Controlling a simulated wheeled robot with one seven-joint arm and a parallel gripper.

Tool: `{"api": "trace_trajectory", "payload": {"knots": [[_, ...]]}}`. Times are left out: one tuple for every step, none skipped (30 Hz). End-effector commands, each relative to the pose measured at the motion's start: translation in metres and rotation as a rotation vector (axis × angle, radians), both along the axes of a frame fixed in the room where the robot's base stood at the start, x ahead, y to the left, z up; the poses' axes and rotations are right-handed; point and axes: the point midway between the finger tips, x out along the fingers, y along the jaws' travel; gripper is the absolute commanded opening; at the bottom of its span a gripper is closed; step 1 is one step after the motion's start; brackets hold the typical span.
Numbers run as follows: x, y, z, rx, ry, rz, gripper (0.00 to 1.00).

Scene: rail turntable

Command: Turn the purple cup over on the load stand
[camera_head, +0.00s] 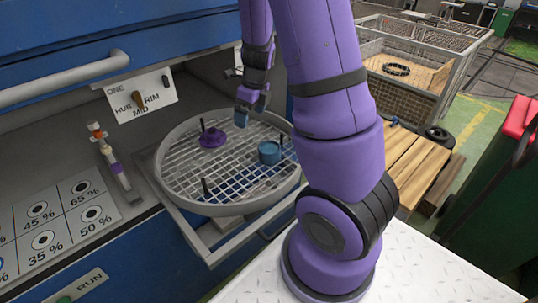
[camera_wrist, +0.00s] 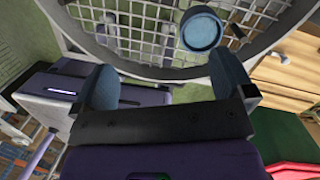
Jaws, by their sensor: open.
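A small purple cup (camera_head: 212,138) sits on the round wire-mesh platform (camera_head: 172,197), left of its middle, beside a thin black post. It looks wider at its base, but too small to be sure which way up it is. My gripper (camera_head: 249,110) is above the platform's far side, right of the purple cup and apart from it. In the wrist view my gripper (camera_wrist: 165,82) has its two blue fingers spread with nothing between them. The purple cup does not show there. I cannot tell for certain which surface is the load stand.
A blue cup (camera_head: 269,153) stands on the platform's right side; it also shows in the wrist view (camera_wrist: 201,31). Black posts rise from the mesh. A wooden slatted surface (camera_head: 415,160) lies right of my arm.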

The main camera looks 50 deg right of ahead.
Motion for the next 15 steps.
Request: {"api": "trace_trajectory", "payload": {"knots": [[-0.001, -0.011, -0.016, -0.010, 0.035, -0.101, 1.00], [-0.001, -0.018, -0.024, -0.016, 0.050, -0.163, 1.00], [-0.001, -0.025, -0.033, -0.025, 0.068, -0.242, 1.00], [-0.002, -0.031, -0.040, -0.031, 0.079, -0.296, 1.00], [-0.003, -0.036, -0.046, -0.039, 0.090, -0.348, 1.00], [-0.005, -0.042, -0.053, -0.049, 0.103, -0.408, 1.00], [-0.005, -0.046, -0.057, -0.055, 0.110, -0.448, 1.00], [-0.006, -0.050, -0.061, -0.061, 0.117, -0.485, 1.00], [-0.007, -0.055, -0.066, -0.068, 0.123, -0.525, 1.00], [-0.008, -0.057, -0.069, -0.073, 0.128, -0.550, 1.00], [-0.008, -0.059, -0.071, -0.076, 0.130, -0.570, 1.00], [-0.009, -0.061, -0.073, -0.080, 0.133, -0.593, 1.00], [-0.009, -0.063, -0.075, -0.084, 0.135, -0.605, 1.00], [-0.009, -0.064, -0.078, -0.085, 0.137, -0.613, 1.00], [-0.010, -0.065, -0.082, -0.086, 0.138, -0.620, 1.00]]}}
